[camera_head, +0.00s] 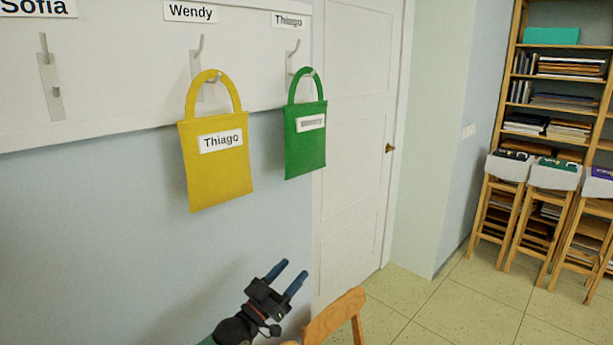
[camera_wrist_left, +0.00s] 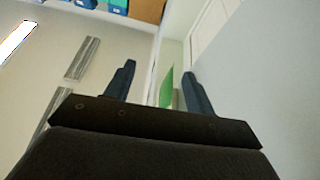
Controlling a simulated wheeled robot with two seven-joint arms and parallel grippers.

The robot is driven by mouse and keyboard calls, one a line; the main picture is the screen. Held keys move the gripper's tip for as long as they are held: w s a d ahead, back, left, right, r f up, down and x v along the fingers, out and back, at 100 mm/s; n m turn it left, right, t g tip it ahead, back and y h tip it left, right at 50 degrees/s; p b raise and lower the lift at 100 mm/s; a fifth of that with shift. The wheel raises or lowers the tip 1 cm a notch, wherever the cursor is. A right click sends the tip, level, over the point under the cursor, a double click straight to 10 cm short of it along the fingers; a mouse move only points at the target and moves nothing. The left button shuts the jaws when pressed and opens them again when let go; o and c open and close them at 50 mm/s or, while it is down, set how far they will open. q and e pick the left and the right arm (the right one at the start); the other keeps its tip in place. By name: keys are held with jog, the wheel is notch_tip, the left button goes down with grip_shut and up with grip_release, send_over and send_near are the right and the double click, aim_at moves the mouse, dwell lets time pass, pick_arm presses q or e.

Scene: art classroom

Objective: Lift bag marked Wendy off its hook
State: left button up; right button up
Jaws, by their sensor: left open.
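A green bag (camera_head: 306,150) hangs by its loop handle from the hook (camera_head: 293,55) under the Thiago sign; its white label (camera_head: 311,123) is too blurred to read surely. A yellow bag (camera_head: 216,175) labelled Thiago hangs from the hook (camera_head: 197,52) under the Wendy sign (camera_head: 190,12). My left gripper (camera_head: 292,270) is open and empty, below the green bag and apart from it, pointing up. In the left wrist view a green sliver, likely the green bag (camera_wrist_left: 167,88), shows between the open fingers. My right gripper is not in view.
An empty hook (camera_head: 55,90) is under the Sofia sign (camera_head: 34,7). A wooden chair back (camera_head: 334,314) stands close right of my left gripper. A white door (camera_head: 358,130) is right of the bags. Several stools (camera_head: 500,205) stand before a bookshelf (camera_head: 510,75); the floor between is clear.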

pick_arm(q)
jog(key=w+a+r+t+h+p, duration=0.1)
jog(key=w+a+r+h, duration=0.15)
jog(key=r, duration=0.45)
jog(key=w+a+r+t+h+p, duration=0.1)
jog(key=w+a+r, duration=0.1)
jog(key=a+r, duration=0.3)
jog(key=p, duration=0.4)
send_near(294, 155)
jog(key=shift+m+y, duration=0.25)
jog(key=shift+m, duration=0.05)
jog(key=w, duration=0.1)
jog(key=w+d, duration=0.2)
jog(key=shift+w+f, duration=0.3)
jog(key=shift+x, duration=3)
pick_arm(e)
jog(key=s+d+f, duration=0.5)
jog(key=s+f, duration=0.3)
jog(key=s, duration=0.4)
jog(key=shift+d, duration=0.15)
pick_arm(q)
jog(key=shift+a, duration=0.1)
grip_shut()
jog(key=shift+r+p, duration=0.6)
jog(key=shift+r, duration=0.85)
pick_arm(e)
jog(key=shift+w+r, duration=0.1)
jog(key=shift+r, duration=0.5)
